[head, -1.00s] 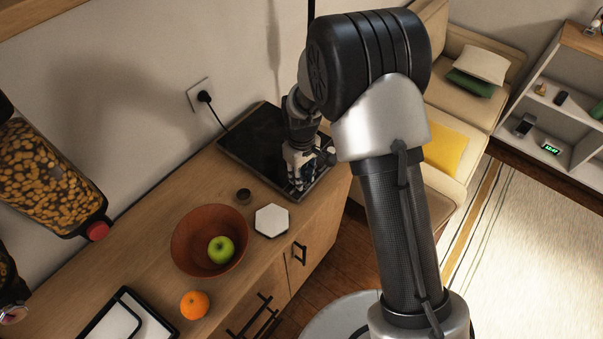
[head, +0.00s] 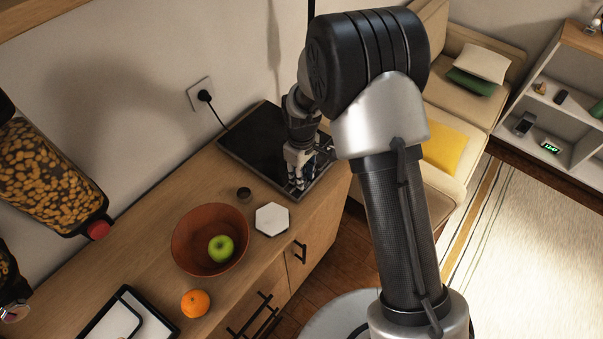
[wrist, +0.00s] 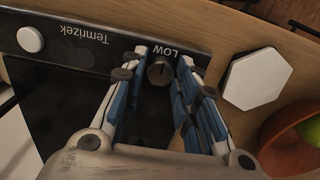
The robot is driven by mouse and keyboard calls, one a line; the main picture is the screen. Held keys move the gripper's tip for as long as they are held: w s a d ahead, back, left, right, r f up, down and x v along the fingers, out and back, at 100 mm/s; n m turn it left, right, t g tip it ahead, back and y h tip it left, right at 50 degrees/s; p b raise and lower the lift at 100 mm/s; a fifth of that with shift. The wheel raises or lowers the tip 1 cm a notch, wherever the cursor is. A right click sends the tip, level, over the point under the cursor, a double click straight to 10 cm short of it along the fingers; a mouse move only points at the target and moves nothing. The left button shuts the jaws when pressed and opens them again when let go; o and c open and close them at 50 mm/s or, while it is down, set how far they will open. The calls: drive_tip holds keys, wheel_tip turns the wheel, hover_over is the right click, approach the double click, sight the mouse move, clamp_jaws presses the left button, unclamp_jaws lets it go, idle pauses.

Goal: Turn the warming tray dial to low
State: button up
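The warming tray (head: 262,137) is a flat black slab on the counter by the wall. In the wrist view, the tray's front strip (wrist: 125,50) carries the word "Temrizek" and an upside-down "Low" label. A small dark round dial (wrist: 160,70) sits beside that label; its exact pointer setting is too small to tell. My gripper (wrist: 164,62) is open, with one blue-and-white finger on each side of the dial. Narrow gaps seem to separate the fingertips from it. In the head view my gripper (head: 296,184) is over the tray's front edge and hides the dial.
A white round knob (wrist: 30,39) is at the strip's other end.

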drive_tip(key=o, duration=0.3)
drive_tip(key=shift+o, duration=0.2)
wheel_tip(320, 180, up, 12)
idle(0.5)
idle(0.3)
